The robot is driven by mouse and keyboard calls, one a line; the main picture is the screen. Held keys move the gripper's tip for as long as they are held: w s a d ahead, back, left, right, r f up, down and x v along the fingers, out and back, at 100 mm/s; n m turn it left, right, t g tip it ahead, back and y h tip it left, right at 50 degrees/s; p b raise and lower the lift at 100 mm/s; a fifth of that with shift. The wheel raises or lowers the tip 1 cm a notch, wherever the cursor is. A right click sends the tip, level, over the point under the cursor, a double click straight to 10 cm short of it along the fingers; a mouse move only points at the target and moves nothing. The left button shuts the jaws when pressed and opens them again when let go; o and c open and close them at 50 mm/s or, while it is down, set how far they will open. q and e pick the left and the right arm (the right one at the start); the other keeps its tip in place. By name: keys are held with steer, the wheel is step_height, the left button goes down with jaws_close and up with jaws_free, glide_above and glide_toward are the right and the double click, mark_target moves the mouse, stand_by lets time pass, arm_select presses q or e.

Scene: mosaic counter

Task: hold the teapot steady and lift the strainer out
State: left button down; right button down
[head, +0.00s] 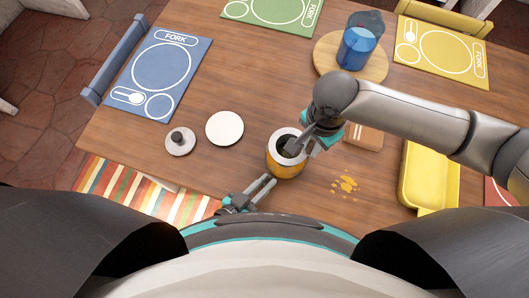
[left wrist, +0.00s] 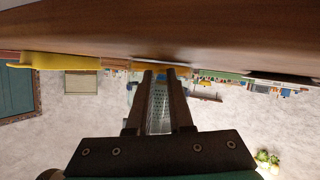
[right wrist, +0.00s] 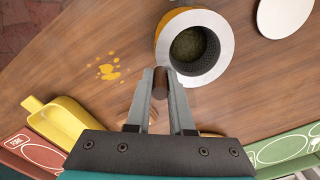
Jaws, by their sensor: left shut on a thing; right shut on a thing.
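The teapot (head: 285,169) is an orange pot with a wide white rim, upright on the wooden table near my side. In the right wrist view, its rim (right wrist: 222,24) surrounds the dark-walled strainer (right wrist: 208,68), which holds greenish leaves. My right gripper (right wrist: 161,84) is shut on a brown peg at the rim, seemingly the strainer's handle; in the head view it reaches over the pot's right side. My left gripper (head: 268,182) is low at the pot's front left, shut at its side; its exact hold is hidden. Orange shows beyond its fingertips in the left wrist view (left wrist: 160,72).
A lid with a dark knob (head: 180,140) and a white disc (head: 224,128) lie left of the pot. A wooden block (head: 365,140), yellow stains (head: 345,185) and a yellow scoop (head: 428,180) lie right. A blue pitcher (head: 356,48) stands on a round board (head: 374,70) behind.

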steer(key=shift+r, duration=0.1)
steer(key=shift+r, duration=5.6)
arm_select(q)
steer(key=c, duration=0.7)
jaws_free()
steer(key=shift+c, duration=0.2)
steer(key=shift+s, duration=0.1)
steer(key=v, duration=1.2)
